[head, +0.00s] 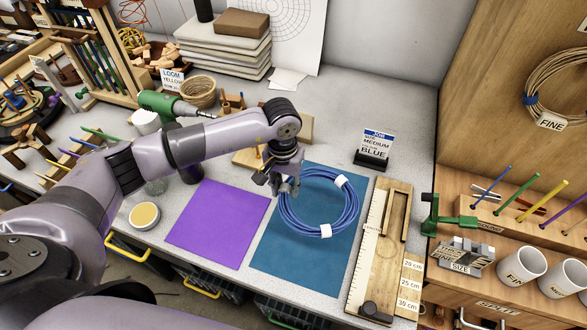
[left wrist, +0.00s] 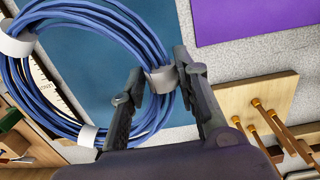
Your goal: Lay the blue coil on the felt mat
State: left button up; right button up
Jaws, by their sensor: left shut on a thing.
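The blue coil (head: 353,213) is a ring of blue cane with white ties. My left gripper (head: 287,186) is shut on its left edge, by a tie. In the left wrist view the coil (left wrist: 72,12) passes between the fingers of the left gripper (left wrist: 158,80). The coil is over a teal mat (head: 290,262), which also shows in the left wrist view (left wrist: 95,75); I cannot tell whether it touches the mat. A purple mat (head: 217,224) lies to the left, empty. I cannot tell which mat is the felt one. My right gripper is not in view.
A ruler board (head: 388,270) lies along the teal mat's right side. A card (head: 376,145) reading medium and blue stands behind the mat. A green drill (head: 168,103) and wooden blocks are at the back left. White cups (head: 522,266) stand on the right shelf.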

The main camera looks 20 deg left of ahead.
pick_arm(q)
jog(key=shift+w+f, duration=0.1)
jog(key=shift+w, duration=0.2)
jog(key=shift+s+f, duration=0.1)
jog(key=shift+s, duration=0.1)
jog(key=shift+s+f+b, duration=0.25)
jog(key=shift+f+b, duration=0.25)
jog(key=shift+f, duration=0.55)
jog(key=f+b, duration=0.2)
jog(key=f, duration=0.2)
jog(key=shift+w, duration=0.2)
jog(key=shift+f+b, duration=0.45)
jog(key=shift+b, duration=0.1)
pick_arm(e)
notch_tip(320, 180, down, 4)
pick_arm(q)
jog(key=o, duration=1.1)
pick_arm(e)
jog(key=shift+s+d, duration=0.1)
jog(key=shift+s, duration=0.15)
